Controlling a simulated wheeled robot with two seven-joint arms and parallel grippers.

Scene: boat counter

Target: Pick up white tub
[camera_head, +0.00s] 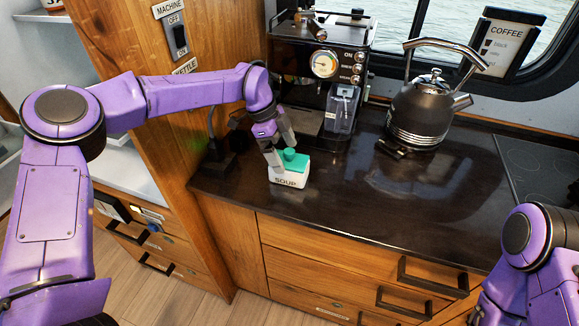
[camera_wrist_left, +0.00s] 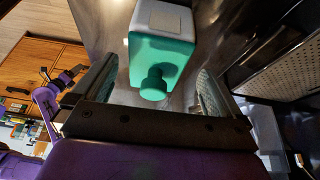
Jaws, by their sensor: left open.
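The white tub (camera_head: 289,174) stands upright on the dark counter near its left front edge. It has a green lid with a knob and the label SOUP. My left gripper (camera_head: 279,153) is just above and behind the tub, pointing down at it. In the left wrist view the tub's white body (camera_wrist_left: 161,18) and green lid show between the two open fingers (camera_wrist_left: 153,88), with gaps on both sides of the lid. My right arm shows at the lower right of the head view, but its gripper is out of the picture.
A coffee machine (camera_head: 318,55) stands behind the tub against the wall. A dark kettle (camera_head: 420,112) stands to the right of it. A wooden cabinet wall (camera_head: 190,128) rises on the left. The counter (camera_head: 370,205) right of the tub is clear.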

